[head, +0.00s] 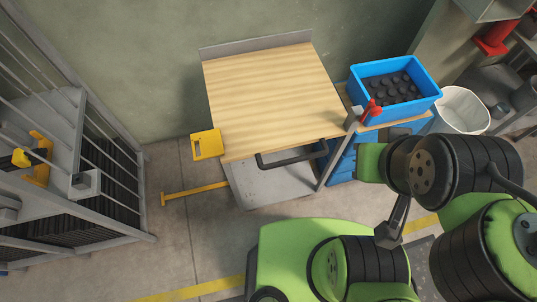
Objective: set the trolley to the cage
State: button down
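The trolley (265,85) stands against the back wall in the middle of the head view. It has a pale wooden top, a low grey back lip and a black bar handle (295,157) at its front. A yellow plate with an opening (206,144) sticks out from its left side, and a yellow bar (195,192) reaches left near the floor. The grey barred cage (105,165) stands at the left, apart from the trolley across bare floor. What seems to be my gripper (390,236) is a dark part below my arm; its fingers are not clear. I see nothing held.
A blue crate (352,84) of dark round parts sits right of the trolley, near a red-handled item (372,110). A white bin (462,110) and shelving stand further right. A yellow latch-like part (40,158) shows at the cage. Yellow floor tape (195,290) runs in front.

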aim_at(270, 96)
jog(key=k+j+u, duration=0.1)
jog(key=k+j, duration=0.25)
jog(key=j, duration=0.15)
jog(key=k+u, duration=0.1)
jog(key=u, duration=0.6)
jog(key=k+j+u, duration=0.1)
jog(key=u, duration=0.25)
jog(key=k, duration=0.05)
